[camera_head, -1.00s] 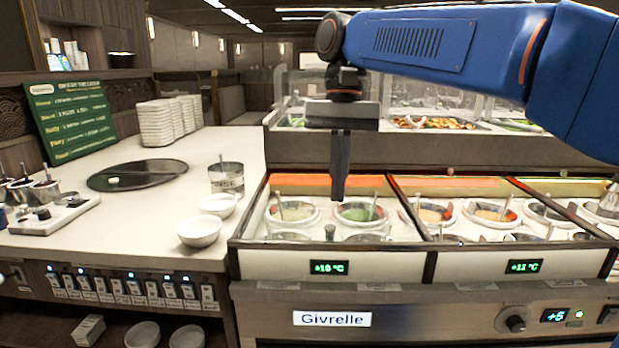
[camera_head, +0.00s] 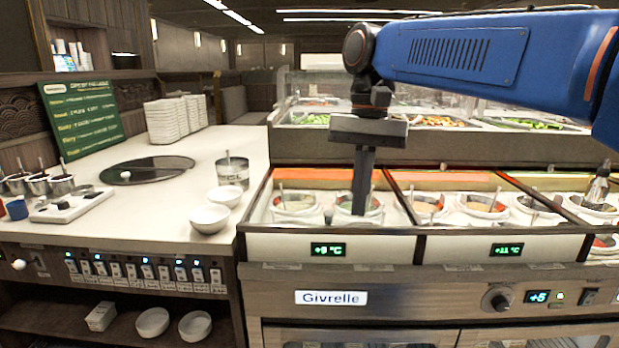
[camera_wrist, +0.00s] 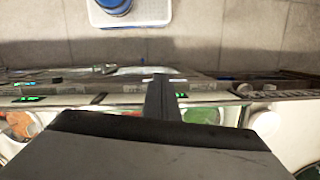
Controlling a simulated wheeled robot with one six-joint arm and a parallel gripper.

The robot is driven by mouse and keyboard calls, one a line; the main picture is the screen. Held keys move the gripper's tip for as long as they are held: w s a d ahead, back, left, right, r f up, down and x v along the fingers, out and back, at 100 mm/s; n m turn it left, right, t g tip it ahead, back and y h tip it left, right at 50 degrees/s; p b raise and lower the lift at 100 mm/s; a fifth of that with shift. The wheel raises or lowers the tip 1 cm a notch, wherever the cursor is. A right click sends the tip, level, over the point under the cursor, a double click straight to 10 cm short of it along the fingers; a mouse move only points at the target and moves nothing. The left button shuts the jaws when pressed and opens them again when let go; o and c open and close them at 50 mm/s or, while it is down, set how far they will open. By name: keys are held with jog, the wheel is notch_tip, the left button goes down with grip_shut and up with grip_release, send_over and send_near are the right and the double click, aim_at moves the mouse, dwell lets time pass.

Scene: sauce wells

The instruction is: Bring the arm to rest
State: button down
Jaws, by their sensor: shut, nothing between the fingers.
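My gripper (camera_head: 361,212) hangs down from the blue arm in the head view. Its fingers are shut with nothing between them. The fingertips appear in front of a well with green contents (camera_head: 345,198) in the refrigerated sauce counter (camera_head: 350,247); how far above it they are is hard to tell. In the wrist view my gripper (camera_wrist: 161,85) points away past the counter's front edge, with a green-filled well (camera_wrist: 202,115) to its right. The arm is stretched across the upper right of the head view.
Several sauce wells with spoons line the counter, and a bottle (camera_head: 598,186) stands at the right.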

jog(key=s+d+f+t, duration=0.2)
jog(key=s+d+f, duration=0.3)
jog(key=f, duration=0.3)
jog(key=s+d+f+n+t, duration=0.1)
jog(key=s+d+f+t, duration=0.1)
jog(key=s+d+f, duration=0.3)
jog(key=s+d+f+n+t, duration=0.1)
jog(key=s+d+f, duration=0.3)
jog(key=d+f, duration=0.6)
jog(key=shift+s+f+t+h, duration=0.4)
jog(key=shift+f+t, duration=0.4)
